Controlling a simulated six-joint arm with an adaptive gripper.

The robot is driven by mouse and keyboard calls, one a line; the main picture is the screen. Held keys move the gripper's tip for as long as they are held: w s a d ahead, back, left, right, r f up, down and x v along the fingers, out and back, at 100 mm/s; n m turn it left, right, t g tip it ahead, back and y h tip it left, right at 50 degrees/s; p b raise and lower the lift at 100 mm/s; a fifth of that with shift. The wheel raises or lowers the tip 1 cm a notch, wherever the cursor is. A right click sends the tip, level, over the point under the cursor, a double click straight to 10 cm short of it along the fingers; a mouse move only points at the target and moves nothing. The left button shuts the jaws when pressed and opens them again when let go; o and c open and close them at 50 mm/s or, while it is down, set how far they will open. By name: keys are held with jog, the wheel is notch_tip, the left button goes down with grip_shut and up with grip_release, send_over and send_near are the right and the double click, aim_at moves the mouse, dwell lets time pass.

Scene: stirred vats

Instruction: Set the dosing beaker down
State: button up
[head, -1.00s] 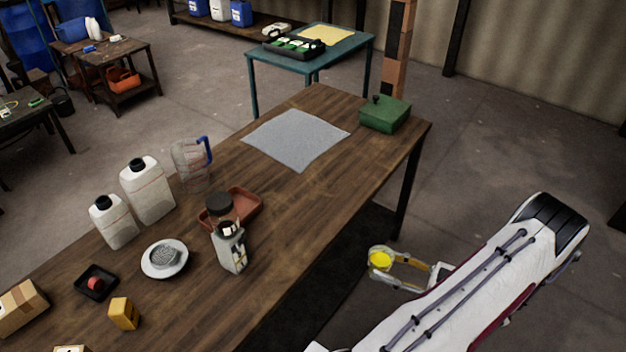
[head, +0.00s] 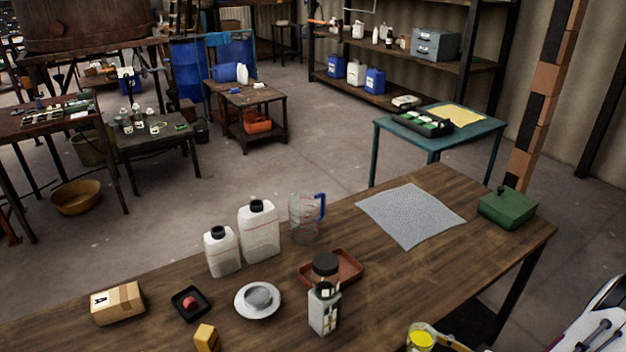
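A small round vessel with bright yellow contents, which looks like the dosing beaker (head: 422,340), shows at the bottom edge of the head view. My gripper (head: 420,336) has its fingers around it and appears shut on it. The fingers are partly cut off by the frame, so the contact is hard to see. The beaker is in front of the near edge of the wooden bench (head: 430,270), off the bench top. A grey mat (head: 410,215) lies flat and empty on the bench toward its right end.
A green box (head: 508,208) stands at the bench's right end. Bench right of the jar is clear.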

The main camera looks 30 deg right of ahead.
jog(key=w+a+y, duration=0.1)
jog(key=w+a, duration=0.1)
jog(key=w+a+r+n+g+y, duration=0.1)
jog(key=w+a, duration=0.2)
jog(key=w+a+r+n, duration=0.1)
jog(key=w+a, duration=0.2)
jog(key=shift+a+r+y, duration=0.15)
jog(key=shift+a+y, duration=0.05)
jog(key=shift+y, duration=0.2)
jog(key=w+a+r, duration=0.2)
jog(key=w+a, duration=0.7)
jog(key=a, duration=0.3)
jog(key=w+a+r, duration=0.1)
jog(key=w+a, duration=0.8)
jog(key=a, duration=0.3)
jog(key=shift+w+a+r, duration=0.15)
jog(key=shift+r, duration=0.2)
